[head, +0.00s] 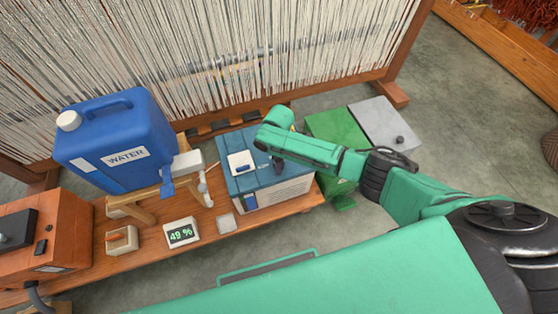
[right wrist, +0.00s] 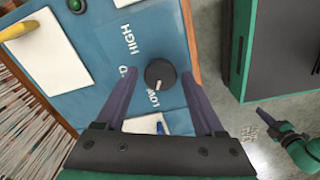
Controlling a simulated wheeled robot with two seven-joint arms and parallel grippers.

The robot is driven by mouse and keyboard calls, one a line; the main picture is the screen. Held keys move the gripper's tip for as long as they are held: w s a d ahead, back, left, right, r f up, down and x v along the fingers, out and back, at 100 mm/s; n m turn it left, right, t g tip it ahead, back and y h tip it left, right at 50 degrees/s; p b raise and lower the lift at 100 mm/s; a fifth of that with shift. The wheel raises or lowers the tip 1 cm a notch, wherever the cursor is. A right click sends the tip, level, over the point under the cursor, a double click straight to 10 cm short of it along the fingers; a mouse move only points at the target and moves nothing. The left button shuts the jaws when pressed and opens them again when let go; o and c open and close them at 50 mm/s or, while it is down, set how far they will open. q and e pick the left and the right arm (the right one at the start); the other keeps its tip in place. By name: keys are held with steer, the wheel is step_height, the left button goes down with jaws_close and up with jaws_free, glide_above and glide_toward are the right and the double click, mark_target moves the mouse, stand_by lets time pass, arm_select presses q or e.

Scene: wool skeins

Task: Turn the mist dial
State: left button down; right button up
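The mist dial (right wrist: 160,73) is a round black knob on a blue panel (right wrist: 95,42), with HIGH and LOW printed beside it. Its white mark points toward LOW. My right gripper (right wrist: 159,78) is open, with a finger on each side of the dial; I cannot tell whether they touch it. In the head view my right gripper (head: 278,166) is over the top of the blue box (head: 232,184) and hides the dial. My left gripper (right wrist: 269,124) seems to show small at the lower right of the right wrist view, far from the dial; its opening is unclear.
A white plate with a blue switch (head: 241,163) sits beside the dial. A blue water jug (head: 115,135) stands on a wooden stand to the left. A 49 % display (head: 181,233) sits in front. Green (head: 335,128) and grey (head: 385,125) boxes stand right; the loom is behind.

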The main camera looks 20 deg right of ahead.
steer(key=shift+r, duration=0.1)
step_height(320, 180, up, 14)
steer(key=p, duration=0.3)
steer(key=shift+r+p, duration=0.2)
steer(key=shift+p, duration=0.15)
